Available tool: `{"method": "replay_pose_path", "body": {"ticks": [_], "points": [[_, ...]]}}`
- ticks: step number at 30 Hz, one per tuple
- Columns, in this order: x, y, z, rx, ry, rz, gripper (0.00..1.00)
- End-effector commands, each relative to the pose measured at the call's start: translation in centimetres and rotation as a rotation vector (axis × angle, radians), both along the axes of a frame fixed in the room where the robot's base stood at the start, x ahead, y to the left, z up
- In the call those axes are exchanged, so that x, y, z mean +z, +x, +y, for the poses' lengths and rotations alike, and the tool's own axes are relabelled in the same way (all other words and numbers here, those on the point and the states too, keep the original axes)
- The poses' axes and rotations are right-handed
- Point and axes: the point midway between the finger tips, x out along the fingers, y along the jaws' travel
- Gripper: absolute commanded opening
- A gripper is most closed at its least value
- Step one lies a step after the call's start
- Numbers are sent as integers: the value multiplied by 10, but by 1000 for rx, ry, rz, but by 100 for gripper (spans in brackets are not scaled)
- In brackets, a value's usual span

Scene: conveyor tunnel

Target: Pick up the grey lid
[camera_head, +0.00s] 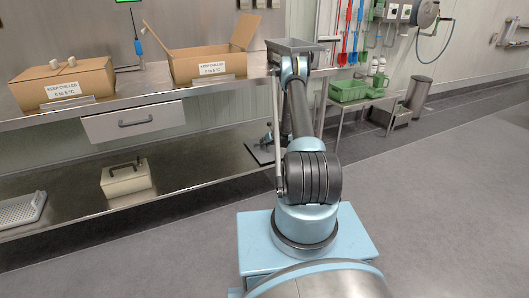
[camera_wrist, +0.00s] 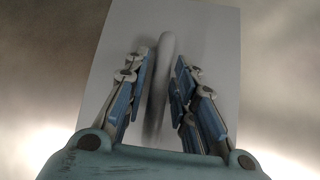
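The grey lid (camera_wrist: 215,45) shows in the wrist view as a pale, flat, straight-edged plate with a rounded grey bar handle (camera_wrist: 165,48). It lies on a blurred metal-coloured surface. My gripper (camera_wrist: 163,72) is open, with one finger on each side of the handle. The fingers and gripper body hide the near part of the lid. In the head view my arm reaches toward the counter's right end and the gripper cannot be made out clearly.
Two cardboard boxes (camera_head: 64,86) (camera_head: 207,66) stand on the steel counter (camera_head: 135,88). A beige handled box (camera_head: 126,179) and a white perforated tray (camera_head: 20,211) are on the lower shelf. Green crates (camera_head: 348,91) stand at right. The floor (camera_head: 440,190) at right is clear.

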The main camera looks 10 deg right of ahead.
Motion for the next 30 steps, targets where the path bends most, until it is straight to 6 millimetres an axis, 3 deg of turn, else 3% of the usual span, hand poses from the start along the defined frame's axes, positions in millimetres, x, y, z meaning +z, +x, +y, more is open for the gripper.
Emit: {"method": "replay_pose_path", "body": {"ticks": [7, 8, 11, 23, 30], "points": [[-3, 2, 1, 0, 0, 0, 25], [-3, 2, 1, 0, 0, 0, 22], [-3, 2, 1, 0, 0, 0, 0], [-1, 2, 1, 0, 0, 0, 0], [24, 2, 1, 0, 0, 0, 0]]}}
